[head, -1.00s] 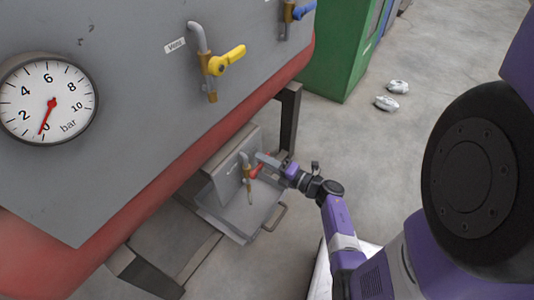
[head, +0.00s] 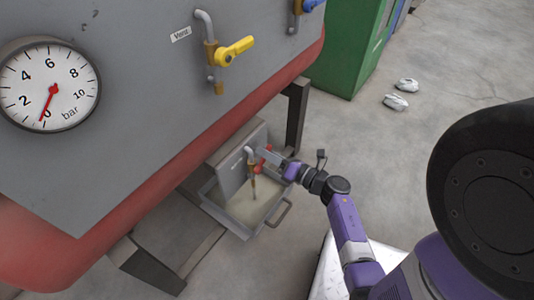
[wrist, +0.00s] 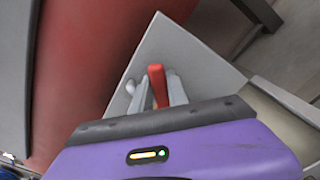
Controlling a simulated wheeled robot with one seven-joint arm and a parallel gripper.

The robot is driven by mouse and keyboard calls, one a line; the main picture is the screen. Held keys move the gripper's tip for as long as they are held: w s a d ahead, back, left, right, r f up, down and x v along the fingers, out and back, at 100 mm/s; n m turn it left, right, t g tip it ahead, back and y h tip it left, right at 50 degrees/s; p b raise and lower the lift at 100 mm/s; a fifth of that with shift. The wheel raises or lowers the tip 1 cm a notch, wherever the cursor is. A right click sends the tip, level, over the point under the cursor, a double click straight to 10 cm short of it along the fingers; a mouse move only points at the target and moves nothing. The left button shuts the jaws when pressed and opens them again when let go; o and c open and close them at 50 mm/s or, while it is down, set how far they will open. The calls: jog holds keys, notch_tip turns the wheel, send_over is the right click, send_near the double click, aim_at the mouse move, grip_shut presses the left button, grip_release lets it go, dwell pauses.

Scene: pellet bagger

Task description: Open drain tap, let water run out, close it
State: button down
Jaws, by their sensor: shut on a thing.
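The drain tap (head: 252,170) is a small brass tap with a grey bent pipe and a red handle (head: 264,156), low under the tank. A thin stream runs from its spout into the grey tray (head: 281,213) below, where cloudy, tan-looking water covers the bottom. My gripper (head: 278,160) reaches in from the right and is shut on the red handle. In the wrist view the red handle (wrist: 157,84) stands between my two fingers, in front of a grey plate. The tap body is mostly hidden in that view.
The grey tank with a red lower edge (head: 165,168) hangs over the tap. A gauge (head: 50,84) reads about 0 bar. A yellow vent handle (head: 236,49) and a table-like leg (head: 297,115) are near.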

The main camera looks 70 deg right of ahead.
jog(key=shift+f, duration=0.1)
jog(key=c, duration=1.3)
grip_release()
jog(key=shift+c, duration=0.2)
jog(key=shift+o, duration=0.3)
jog(key=shift+w+a, duration=0.1)
